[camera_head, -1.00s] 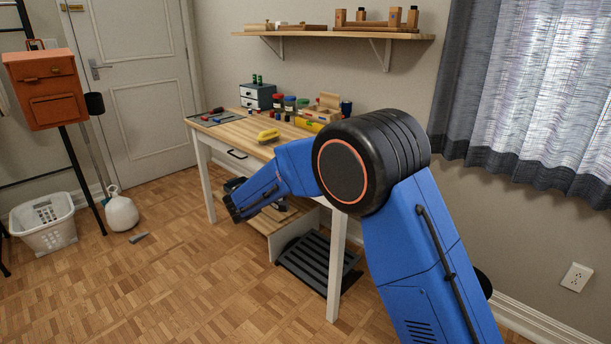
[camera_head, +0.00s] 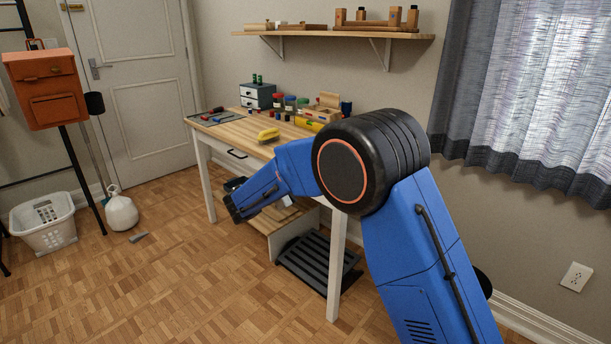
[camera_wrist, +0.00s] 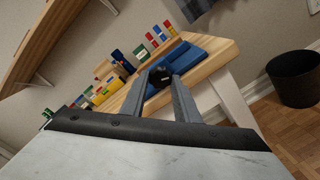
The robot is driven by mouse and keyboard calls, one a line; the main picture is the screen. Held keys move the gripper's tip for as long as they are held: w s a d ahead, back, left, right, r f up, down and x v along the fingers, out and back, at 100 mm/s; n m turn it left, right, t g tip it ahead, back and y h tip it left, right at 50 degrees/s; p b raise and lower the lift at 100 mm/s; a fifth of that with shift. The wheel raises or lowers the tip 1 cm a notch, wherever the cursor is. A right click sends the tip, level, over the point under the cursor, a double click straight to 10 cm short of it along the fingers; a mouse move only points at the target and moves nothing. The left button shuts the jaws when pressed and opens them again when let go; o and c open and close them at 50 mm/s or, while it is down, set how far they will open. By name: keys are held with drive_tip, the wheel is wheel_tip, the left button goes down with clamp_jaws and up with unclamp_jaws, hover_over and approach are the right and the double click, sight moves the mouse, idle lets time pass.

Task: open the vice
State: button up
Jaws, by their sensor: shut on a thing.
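The blue vice (camera_wrist: 186,58) sits at the front edge of the desk in the wrist view. A dark round vice handle part (camera_wrist: 160,78) shows at its near end, between the fingertips. My gripper (camera_wrist: 161,85) has its two grey fingers shut on this handle part. In the head view the vice is hidden behind my blue arm, and my fingers cannot be made out there. How far apart the vice jaws stand is not clear.
A shelf (camera_head: 340,35) hangs above. A black bin (camera_wrist: 294,78) stands on the floor.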

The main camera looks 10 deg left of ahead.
drive_tip(key=shift+s+f+n, duration=0.1)
drive_tip(key=shift+n, duration=4.9)
drive_tip(key=shift+s+f+n, duration=0.1)
drive_tip(key=shift+n, duration=4.9)
drive_tip(key=o, duration=1)
drive_tip(key=shift+r, duration=0.1)
drive_tip(key=shift+o, duration=0.2)
drive_tip(key=v, duration=1.7)
drive_tip(key=shift+s+a, duration=0.1)
drive_tip(key=shift+s, duration=0.05)
